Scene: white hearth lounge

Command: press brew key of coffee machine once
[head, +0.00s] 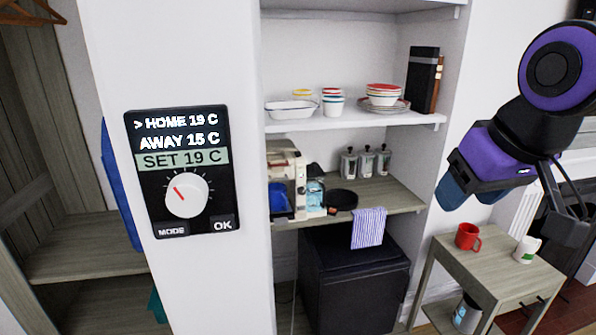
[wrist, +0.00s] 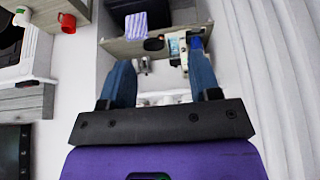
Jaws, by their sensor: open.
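The coffee machine (head: 286,160) is cream-coloured and stands at the left end of the wooden counter in the alcove, partly cut off by the white wall edge. In the head view my gripper (head: 472,197) hangs at the right, well away from the machine.
A thermostat panel (head: 182,172) is on the white wall left of the alcove. A shelf with bowls (head: 383,90) is above the machine. Several dispensers (head: 366,162), a black pan (head: 342,198) and a striped towel (head: 369,228) are on the counter. A side table with mugs (head: 467,237) stands right.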

